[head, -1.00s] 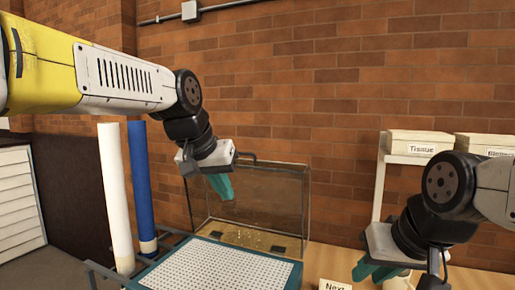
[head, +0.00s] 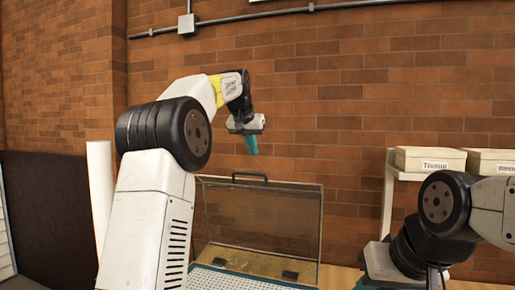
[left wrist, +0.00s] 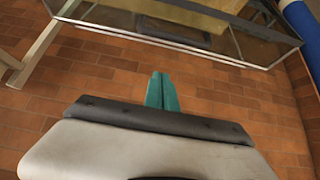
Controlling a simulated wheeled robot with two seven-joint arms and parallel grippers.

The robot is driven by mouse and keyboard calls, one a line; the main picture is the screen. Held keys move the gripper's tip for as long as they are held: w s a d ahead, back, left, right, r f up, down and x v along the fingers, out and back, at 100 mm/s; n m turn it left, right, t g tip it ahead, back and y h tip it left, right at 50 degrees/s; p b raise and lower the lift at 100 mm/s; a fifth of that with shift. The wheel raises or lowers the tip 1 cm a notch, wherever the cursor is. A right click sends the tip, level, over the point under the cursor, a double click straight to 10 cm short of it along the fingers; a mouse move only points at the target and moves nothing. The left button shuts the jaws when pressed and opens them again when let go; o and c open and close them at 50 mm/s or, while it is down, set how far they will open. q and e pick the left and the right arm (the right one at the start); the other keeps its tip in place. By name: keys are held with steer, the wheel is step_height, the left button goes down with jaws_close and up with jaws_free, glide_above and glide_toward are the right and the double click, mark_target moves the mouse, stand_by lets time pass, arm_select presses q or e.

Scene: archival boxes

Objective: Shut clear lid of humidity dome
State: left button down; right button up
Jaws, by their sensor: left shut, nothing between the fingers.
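The clear lid (head: 262,222) of the humidity dome stands open and upright, with a dark frame, a black handle (head: 250,177) on its top edge and dark hinges at its foot. The perforated dome base (head: 235,284) shows in front of it, cut off by the lower edge. My left gripper (head: 251,146) is shut and empty, teal fingers pointing down, above the lid's handle in the head view and apart from it. In the left wrist view the shut fingers (left wrist: 161,92) are clear of the lid frame (left wrist: 175,40). My right gripper (head: 362,281) is mostly cut off at the bottom right.
A brick wall (head: 350,120) rises behind the lid. A white shelf (head: 388,208) with labelled boxes (head: 430,158) stands at right. A white tube (head: 100,190) stands left, partly hidden by my left arm. A blue tube (left wrist: 302,22) shows in the left wrist view.

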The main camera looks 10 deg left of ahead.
arm_select(q)
steer(key=x, duration=0.6)
steer(key=shift+f, duration=0.1)
steer(key=shift+s+a+f, duration=0.1)
steer(key=shift+s+f, duration=0.15)
steer(key=shift+s, duration=0.35)
steer(key=shift+s+a+f, duration=0.15)
steer(key=shift+s+f, duration=0.05)
steer(key=shift+s, duration=0.45)
steer(key=shift+s+a+f, duration=0.1)
steer(key=shift+s+f, duration=0.15)
steer(key=shift+s, duration=0.35)
